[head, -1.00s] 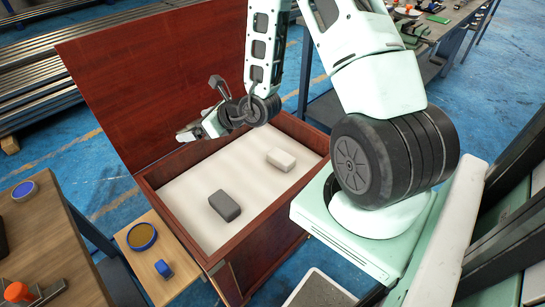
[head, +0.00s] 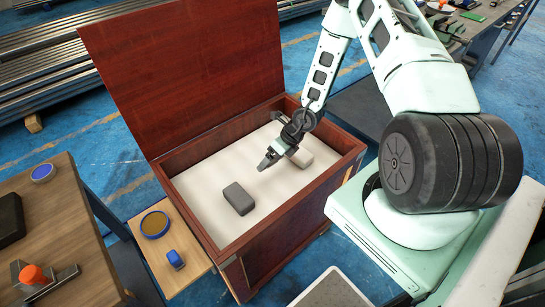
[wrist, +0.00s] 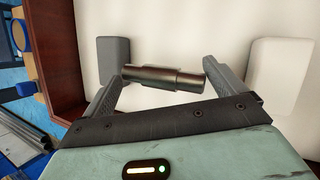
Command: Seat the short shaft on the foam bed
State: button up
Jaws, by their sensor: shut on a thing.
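The short shaft (wrist: 163,78) is a dark metallic stepped cylinder, seen in the wrist view lying crosswise between the fingers. My gripper (wrist: 163,73) is shut on it, with a finger at each end. In the head view my gripper (head: 268,161) is inside the box outline, over the white foam bed (head: 205,190); the shaft cannot be made out there. The foam (wrist: 200,35) also lies behind the shaft in the wrist view. I cannot tell how far the shaft is from the foam.
A side shelf (head: 180,245) holds blue items.

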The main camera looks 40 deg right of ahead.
jog(key=shift+s+r, duration=0.1)
jog(key=shift+r, duration=0.1)
notch_tip(320, 180, down, 6)
jog(key=b, duration=0.4)
jog(key=shift+f+b, duration=0.1)
jog(key=shift+b, duration=0.3)
jog(key=shift+c, duration=0.8)
jog(key=o, duration=1.1)
jog(key=shift+c, duration=0.2)
jog(key=p+v, duration=0.3)
jog(key=v, duration=1.4)
jog(key=shift+r+p, duration=0.2)
jog(key=shift+p, duration=0.1)
jog(key=shift+d, duration=0.1)
